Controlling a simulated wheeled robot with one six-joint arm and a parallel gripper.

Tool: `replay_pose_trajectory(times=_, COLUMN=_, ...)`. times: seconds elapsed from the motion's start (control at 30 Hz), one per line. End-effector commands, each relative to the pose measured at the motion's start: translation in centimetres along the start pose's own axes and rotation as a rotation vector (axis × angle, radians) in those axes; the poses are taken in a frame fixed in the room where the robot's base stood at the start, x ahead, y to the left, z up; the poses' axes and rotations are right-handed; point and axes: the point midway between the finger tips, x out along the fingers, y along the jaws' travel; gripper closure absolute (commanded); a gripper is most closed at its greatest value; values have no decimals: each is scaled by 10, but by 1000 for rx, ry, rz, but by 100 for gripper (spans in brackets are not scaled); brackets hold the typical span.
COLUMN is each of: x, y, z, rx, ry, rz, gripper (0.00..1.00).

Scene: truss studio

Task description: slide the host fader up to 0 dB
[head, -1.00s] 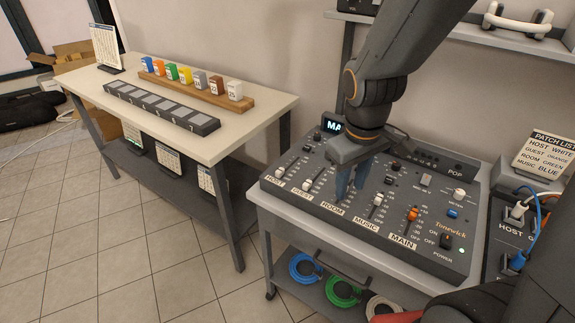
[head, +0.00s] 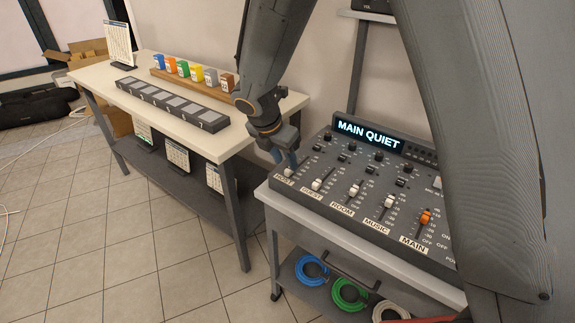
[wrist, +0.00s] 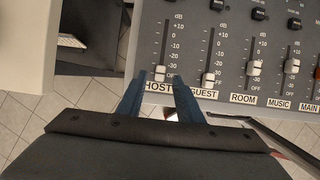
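The mixing desk (head: 330,212) stands on a cart. Its host fader cap (wrist: 160,73) is white and sits at the bottom of its slot, level with the OFF mark in the wrist view. The host cap also shows in the head view (head: 289,172). The 0 mark of the host scale (wrist: 174,36) is well above it, toward the back of the desk. My gripper (wrist: 159,77) is open, with one blue finger on each side of the host cap and small gaps visible. It also shows over the desk's left end in the head view (head: 286,163).
The guest fader (wrist: 208,79) is close on the right, near OFF. The room (wrist: 254,68), music (wrist: 291,66) and orange main (head: 425,217) faders are farther right. Black knobs (head: 350,146) line the back. The desk display (head: 368,134) reads MAIN QUIET.

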Motion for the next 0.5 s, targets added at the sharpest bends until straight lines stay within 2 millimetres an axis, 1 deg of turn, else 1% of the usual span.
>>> replay_pose_trajectory(times=0.03, x=8, y=-1, z=0, rx=-1, ry=1, rz=-2, gripper=67)
replay_pose_trajectory(times=0.1, x=18, y=-1, z=0, rx=1, ry=2, rz=-3, gripper=67)
replay_pose_trajectory(times=0.2, x=28, y=-1, z=0, rx=1, ry=1, rz=-2, gripper=67)
replay_pose_trajectory(times=0.3, x=34, y=-1, z=0, rx=2, ry=1, rz=-1, gripper=67)
replay_pose_trajectory(times=0.5, x=36, y=0, z=0, rx=2, ry=1, rz=0, gripper=67)
